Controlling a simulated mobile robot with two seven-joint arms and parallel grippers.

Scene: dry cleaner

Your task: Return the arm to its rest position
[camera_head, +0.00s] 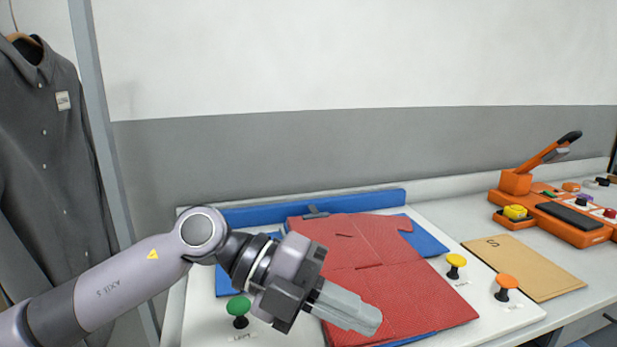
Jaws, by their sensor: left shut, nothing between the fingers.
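My left arm comes in from the lower left, and its gripper (372,322) is shut with nothing held. It hovers over a folded red garment (368,242) lying on a blue folding board (427,238) on the white counter. The fingers hide part of the garment; I cannot tell the exact gap between them. My right gripper is not in view.
A green knob (238,307) stands left of the garment; a yellow knob (456,261) and an orange knob (507,283) stand right. A brown envelope (525,268) marked S lies beyond them. An orange machine (565,220) with a lever is at right. A dark shirt (45,150) hangs at left.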

